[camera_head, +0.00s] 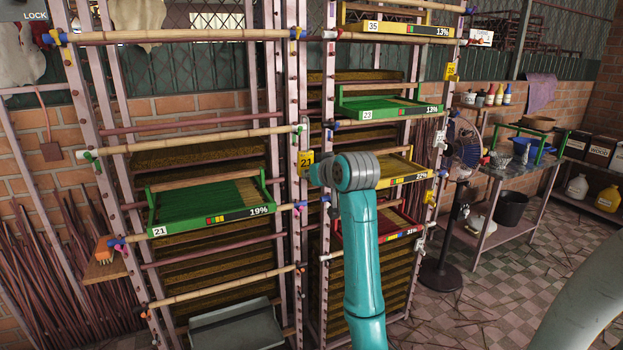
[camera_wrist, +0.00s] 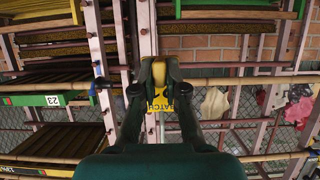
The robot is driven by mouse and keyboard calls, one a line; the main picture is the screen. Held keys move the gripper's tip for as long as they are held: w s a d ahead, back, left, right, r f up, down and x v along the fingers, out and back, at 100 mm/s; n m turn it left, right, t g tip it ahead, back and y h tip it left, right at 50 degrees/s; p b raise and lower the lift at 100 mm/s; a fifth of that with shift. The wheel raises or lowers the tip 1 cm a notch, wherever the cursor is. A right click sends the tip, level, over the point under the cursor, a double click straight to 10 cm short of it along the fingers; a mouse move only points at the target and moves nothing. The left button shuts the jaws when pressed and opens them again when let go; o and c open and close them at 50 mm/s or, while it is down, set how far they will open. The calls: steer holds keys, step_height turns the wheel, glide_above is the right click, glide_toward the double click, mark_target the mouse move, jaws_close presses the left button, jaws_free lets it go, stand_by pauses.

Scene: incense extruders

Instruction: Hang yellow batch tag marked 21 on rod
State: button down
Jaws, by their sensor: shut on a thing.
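The yellow batch tag marked 21 (camera_head: 306,163) is at my gripper (camera_head: 315,174), in front of the rack's middle posts in the head view. In the wrist view, my gripper (camera_wrist: 159,73) is shut on the tag (camera_wrist: 160,101), which shows the word BATCH and part of its number, upside down. A bamboo rod (camera_head: 200,139) runs across the left bay above a green tray labelled 21 (camera_head: 205,204). The rod's right end lies just left of and above the tag. Another bamboo rod (camera_head: 225,221) crosses at the tray's front edge. I cannot tell whether the tag touches a rod or post.
The right bay holds a green tray 23 (camera_head: 388,105), a yellow tray (camera_head: 403,171) and a red tray (camera_head: 375,238). Coloured clamps stick out from the posts. A fan (camera_head: 462,142) and a work table (camera_head: 510,170) stand at the right. Tiled floor is open there.

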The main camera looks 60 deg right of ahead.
steer(key=s+a, duration=0.4)
steer(key=s, duration=0.3)
steer(key=shift+s+a, duration=0.3)
steer(key=shift+s, duration=0.1)
stand_by(0.5)
stand_by(0.5)
steer(key=w+a+f+n+y, duration=0.1)
steer(key=w+a+f, duration=0.45)
steer(key=f, duration=0.45)
steer(key=w+a+f+n+t+y, duration=0.1)
steer(key=w+a+f, duration=0.45)
steer(key=f, duration=0.35)
steer(key=w+a+f+n+y, duration=0.1)
steer(key=w+a+f, duration=0.5)
steer(key=f, duration=0.4)
steer(key=s+a+f+n+y, duration=0.1)
steer(key=s+a+f, duration=0.3)
steer(key=a+f, duration=0.3)
steer(key=s+a+f+n+y, duration=0.1)
steer(key=s+a+f, duration=0.3)
steer(key=a+f, duration=0.4)
steer(key=s+a+f+n+t+y, duration=0.1)
steer(key=s+a+f+y, duration=0.1)
steer(key=s+a+f, duration=0.3)
steer(key=a+f, duration=0.3)
steer(key=f, duration=0.4)
steer(key=shift+a, duration=0.2)
